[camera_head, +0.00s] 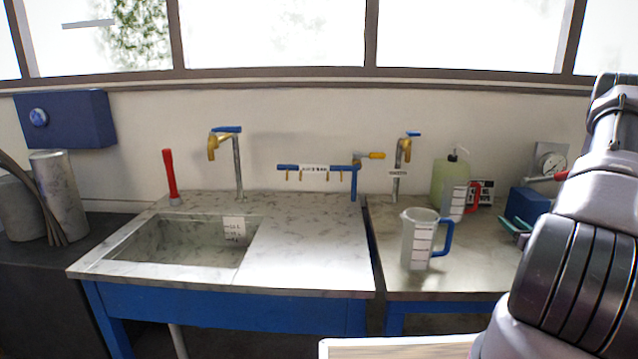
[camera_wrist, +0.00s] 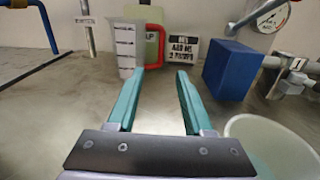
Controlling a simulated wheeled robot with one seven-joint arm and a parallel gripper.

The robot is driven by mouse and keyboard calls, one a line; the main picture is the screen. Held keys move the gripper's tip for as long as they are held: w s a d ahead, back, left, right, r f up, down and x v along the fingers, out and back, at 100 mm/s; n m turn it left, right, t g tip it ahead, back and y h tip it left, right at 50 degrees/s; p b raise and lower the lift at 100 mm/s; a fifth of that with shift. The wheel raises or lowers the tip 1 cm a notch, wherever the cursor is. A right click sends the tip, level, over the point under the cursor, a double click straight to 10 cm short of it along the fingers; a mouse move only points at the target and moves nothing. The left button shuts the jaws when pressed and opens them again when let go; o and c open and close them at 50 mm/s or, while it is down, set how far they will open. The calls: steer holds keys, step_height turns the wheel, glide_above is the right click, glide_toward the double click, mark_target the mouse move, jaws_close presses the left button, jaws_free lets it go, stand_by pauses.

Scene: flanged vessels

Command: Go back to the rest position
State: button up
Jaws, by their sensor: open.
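My gripper (camera_wrist: 160,85) is open in the wrist view, with two teal fingers apart and nothing between them. It is over the right-hand counter. In the head view only its teal fingertips (camera_head: 517,226) show, at the right beside my dark arm. A clear jug with a blue handle (camera_head: 418,240) stands upright near the counter's front, left of my gripper. A pale jug rim at the lower right of the wrist view (camera_wrist: 270,140) is cut off by the frame. A jug with a red handle (camera_wrist: 128,48) stands beyond my fingertips.
A green canister (camera_head: 450,180), a small sign (camera_wrist: 183,60) and a blue block with a gauge (camera_wrist: 230,70) stand at the back. A sink (camera_head: 180,242) with brass taps is on the left counter. The left counter's right part is clear.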

steer(key=w+a+r+n+g+y, duration=0.3)
steer(key=a+r+n+y, duration=0.65)
steer(key=a+r, duration=0.6)
steer(key=s+a+r+n+g+y, duration=0.2)
steer(key=s+a+r+n+g, duration=0.15)
steer(key=a, duration=0.35)
steer(key=s+a+r+n+g+y, duration=0.2)
steer(key=a+r+n, duration=0.2)
steer(key=a, duration=0.2)
steer(key=s+a+r+n+g+h, duration=0.25)
steer(key=s+a+n, duration=0.2)
steer(key=s, duration=0.25)
steer(key=s+a+r+n+g+h, duration=0.2)
steer(key=s+a+r+n+g, duration=0.25)
steer(key=s, duration=0.25)
steer(key=s+d+r+n+t+h, duration=0.1)
steer(key=s+r+n+t+h, duration=0.1)
steer(key=s, duration=0.3)
steer(key=s+d+r+n+t+h, duration=0.2)
steer(key=s+r+n+h, duration=0.1)
steer(key=s, duration=0.3)
steer(key=shift+s+n+t+h, duration=0.15)
steer(key=shift+n+t+h, duration=0.2)
steer(key=shift+n+h, duration=0.35)
